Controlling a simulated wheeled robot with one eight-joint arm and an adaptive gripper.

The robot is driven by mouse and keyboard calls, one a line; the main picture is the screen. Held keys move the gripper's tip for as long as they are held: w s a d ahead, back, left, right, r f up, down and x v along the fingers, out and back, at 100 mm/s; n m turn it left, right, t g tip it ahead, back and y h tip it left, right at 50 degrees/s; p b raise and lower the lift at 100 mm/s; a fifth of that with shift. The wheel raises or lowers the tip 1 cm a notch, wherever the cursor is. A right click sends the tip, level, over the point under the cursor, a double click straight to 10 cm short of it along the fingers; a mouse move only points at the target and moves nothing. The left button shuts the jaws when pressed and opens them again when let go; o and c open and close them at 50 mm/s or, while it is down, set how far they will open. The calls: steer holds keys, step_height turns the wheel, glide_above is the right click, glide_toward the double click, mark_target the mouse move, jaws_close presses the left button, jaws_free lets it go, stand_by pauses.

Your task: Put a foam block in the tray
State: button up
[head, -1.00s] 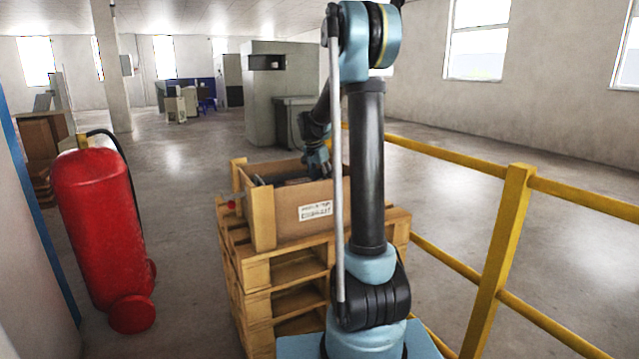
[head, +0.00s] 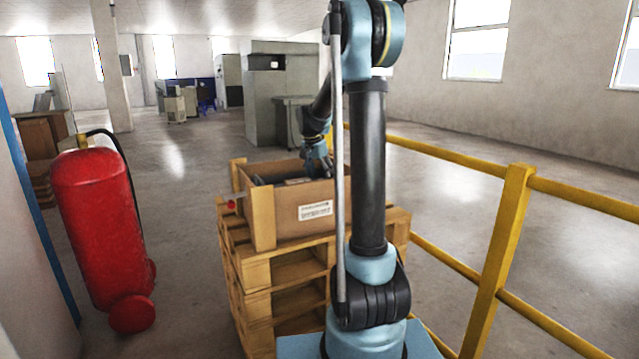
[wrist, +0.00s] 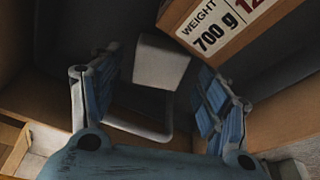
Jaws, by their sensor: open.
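A pale, block-like piece (wrist: 160,62) lies between my gripper's fingers in the wrist view. I cannot tell for sure that it is a foam block. A pale looped rim (wrist: 140,126) shows just below it, partly hidden by my gripper's body. My gripper (wrist: 157,70) is open, with a blue-padded finger on either side of the pale piece and no visible grip on it. In the head view my gripper (head: 319,160) reaches down into an open brown crate (head: 290,216), its tips hidden by the crate's front wall. I cannot make out a separate tray.
The crate stands on stacked wooden pallets (head: 262,305). A yellow railing (head: 508,230) runs along the right, and a red extinguisher (head: 95,225) stands at the left.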

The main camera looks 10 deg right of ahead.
steer(key=v, duration=1)
steer(key=s+d+f+n, duration=0.1)
steer(key=s+d+n, duration=0.15)
steer(key=s, duration=0.95)
steer(key=s+f+n, duration=0.2)
steer(key=s+f, duration=0.4)
steer(key=s, duration=0.4)
steer(key=s+f+n+y, duration=0.1)
steer(key=s+f+n, duration=0.2)
steer(key=s+f, duration=0.3)
steer(key=s+f+n+y, duration=0.1)
steer(key=s+f, duration=0.5)
steer(key=s, duration=0.8)
steer(key=shift+f+n, duration=0.4)
steer(key=shift+n, duration=0.45)
steer(key=shift+a, duration=0.1)
